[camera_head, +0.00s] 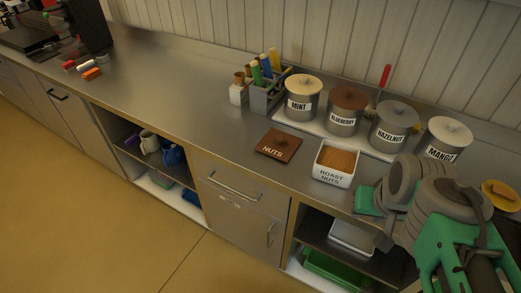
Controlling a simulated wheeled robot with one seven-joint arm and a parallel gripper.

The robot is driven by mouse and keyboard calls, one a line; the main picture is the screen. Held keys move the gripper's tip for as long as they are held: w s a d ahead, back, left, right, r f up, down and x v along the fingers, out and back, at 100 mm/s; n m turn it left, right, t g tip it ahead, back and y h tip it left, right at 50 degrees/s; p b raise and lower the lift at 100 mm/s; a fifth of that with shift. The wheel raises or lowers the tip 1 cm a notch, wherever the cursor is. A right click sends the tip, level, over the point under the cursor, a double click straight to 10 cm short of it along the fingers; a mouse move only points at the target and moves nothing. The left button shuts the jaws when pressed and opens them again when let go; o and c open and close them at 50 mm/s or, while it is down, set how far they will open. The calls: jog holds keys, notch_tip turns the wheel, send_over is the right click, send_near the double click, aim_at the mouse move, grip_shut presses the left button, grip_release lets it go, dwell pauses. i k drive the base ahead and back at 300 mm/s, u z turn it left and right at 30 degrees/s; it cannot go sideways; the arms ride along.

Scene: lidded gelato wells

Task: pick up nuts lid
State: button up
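The nuts lid (278,144) is a flat brown square with a small dark knob on top and the word NUTS on it. It lies on the steel counter, left of the open white tub (333,177) labelled ROAST NUTS. The tub is filled with orange-brown nuts. My arm is at the lower right, with grey joints and green parts. Its green end part (368,201) is near the counter's front edge, right of the tub and apart from the lid. My fingertips cannot be made out clearly.
Lidded wells labelled MINT (301,106), BLUEBERRY (342,122), HAZELNUT (389,136) and MANGO (440,153) stand behind the tub. A grey caddy (262,102) with bottles is behind the lid. The counter left of the lid is clear. Open shelves are below.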

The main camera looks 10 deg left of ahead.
aim_at(279, 145)
jog(key=u, duration=0.9)
jog(key=i, duration=0.35)
jog(key=u, duration=1.8)
